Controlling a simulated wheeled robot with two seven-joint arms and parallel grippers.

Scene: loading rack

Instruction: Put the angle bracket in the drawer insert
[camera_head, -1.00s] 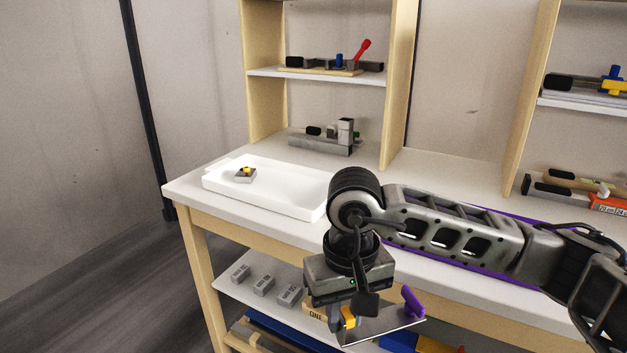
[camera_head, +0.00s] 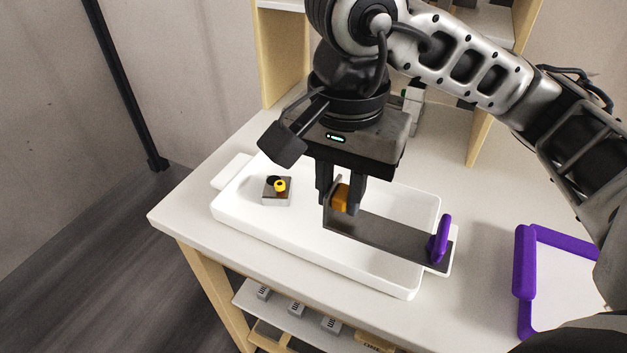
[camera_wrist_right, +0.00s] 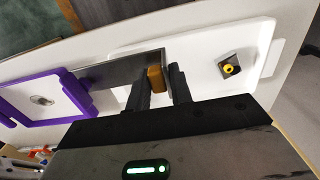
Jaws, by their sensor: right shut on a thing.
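My right gripper (camera_head: 341,200) is shut on the angle bracket (camera_head: 385,240), a flat dark grey plate with an upright flange at its left end. An orange block (camera_head: 341,197) sits between the fingers at that flange, and a purple tab (camera_head: 441,238) stands at the other end. The bracket also shows in the right wrist view (camera_wrist_right: 125,70), with the fingers (camera_wrist_right: 163,88) around its flange end. The shallow white tray, which looks like the drawer insert (camera_head: 290,240), lies on the table below it. I cannot tell whether the bracket touches the tray. My left gripper is not in view.
A small grey block with a yellow knob (camera_head: 277,190) sits at the tray's left end. A purple-edged white panel (camera_head: 525,285) lies at the right. Grey labelled blocks (camera_head: 297,308) are on the shelf below. The tabletop's left front corner is clear.

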